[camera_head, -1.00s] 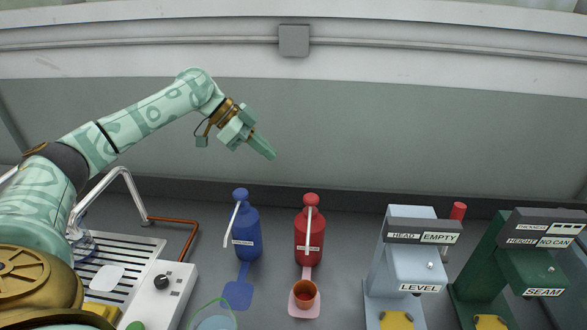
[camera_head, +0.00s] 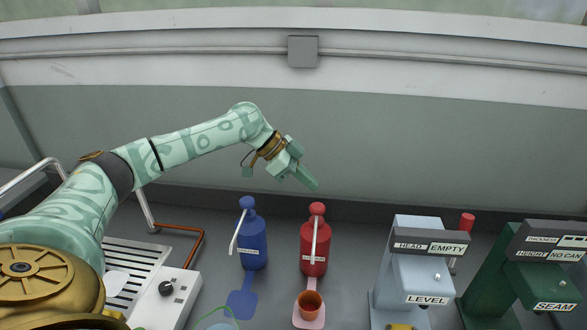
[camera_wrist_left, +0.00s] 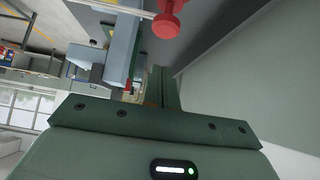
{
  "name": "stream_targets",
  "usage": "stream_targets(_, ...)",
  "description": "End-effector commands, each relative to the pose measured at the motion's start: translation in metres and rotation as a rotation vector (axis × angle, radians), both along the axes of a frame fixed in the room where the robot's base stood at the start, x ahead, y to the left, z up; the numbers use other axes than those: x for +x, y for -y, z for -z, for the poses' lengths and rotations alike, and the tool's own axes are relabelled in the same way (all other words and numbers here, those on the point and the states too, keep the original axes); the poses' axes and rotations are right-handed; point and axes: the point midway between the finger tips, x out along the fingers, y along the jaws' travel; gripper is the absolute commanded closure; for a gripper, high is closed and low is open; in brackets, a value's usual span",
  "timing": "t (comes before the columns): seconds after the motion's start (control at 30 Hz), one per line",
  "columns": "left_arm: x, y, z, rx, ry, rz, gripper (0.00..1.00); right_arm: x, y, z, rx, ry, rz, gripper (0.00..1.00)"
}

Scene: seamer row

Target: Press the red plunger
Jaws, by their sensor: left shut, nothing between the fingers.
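The red plunger (camera_head: 317,208) tops a red pump bottle (camera_head: 314,247) on the counter in the head view. An orange-brown cup (camera_head: 309,303) stands on the pink pad in front of that bottle. My left gripper (camera_head: 312,184) is shut and empty. In the head view its tips appear just above the plunger, apart from it. In the left wrist view the red plunger (camera_wrist_left: 166,25) shows at the top, beyond the gripper fingers (camera_wrist_left: 160,85). My right gripper is not in view.
A blue pump bottle (camera_head: 253,243) stands left of the red one. A grey LEVEL machine (camera_head: 405,275) and a green SEAM machine (camera_head: 490,285) stand to the right. A white control box (camera_head: 170,290) and a drip grid (camera_head: 135,265) lie left. The wall is behind.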

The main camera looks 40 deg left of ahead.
Motion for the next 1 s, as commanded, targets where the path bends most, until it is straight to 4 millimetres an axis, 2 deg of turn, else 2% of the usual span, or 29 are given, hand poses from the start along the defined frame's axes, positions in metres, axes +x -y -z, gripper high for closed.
stream_targets(0.07,0.006,0.010,0.012,0.000,0.000,0.001,1.00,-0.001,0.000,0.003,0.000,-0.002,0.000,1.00)
stream_targets(0.2,0.005,0.007,0.034,0.000,-0.002,-0.003,1.00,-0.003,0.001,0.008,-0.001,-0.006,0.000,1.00)
stream_targets(0.3,0.004,0.007,0.043,0.000,-0.002,-0.001,1.00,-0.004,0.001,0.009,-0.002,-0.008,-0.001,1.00)
stream_targets(0.77,0.004,0.007,0.049,0.000,0.000,-0.001,1.00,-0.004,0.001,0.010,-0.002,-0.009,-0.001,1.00)
stream_targets(1.0,0.004,0.007,0.074,0.000,-0.002,-0.001,1.00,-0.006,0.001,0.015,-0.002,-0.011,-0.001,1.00)
